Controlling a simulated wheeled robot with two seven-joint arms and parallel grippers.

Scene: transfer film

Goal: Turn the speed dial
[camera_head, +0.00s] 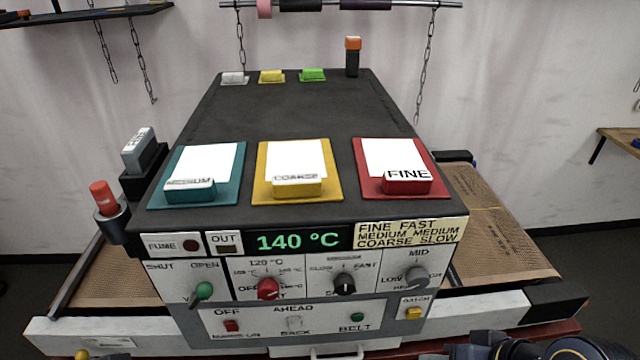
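The speed dial is a black knob (344,284) on the machine's white front panel (376,267). Its label reads FAST at the right; the smaller lettering at the left is hard to read. A pale mark shows on the knob, but I cannot tell its exact setting. The sign (410,233) above reads FINE FAST, MEDIUM MEDIUM, COARSE SLOW. Dark links of my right arm show at the bottom right edge, well below and right of the dial. No fingertips of either gripper are in view. Nothing touches the dial.
A red knob (268,288) is left of the dial and a grey knob (417,277) right. A green lever (203,291) is farther left. Switches sit on the lower panel (377,318). Teal, yellow and red card holders lie on top. The display (298,241) reads 140 °C.

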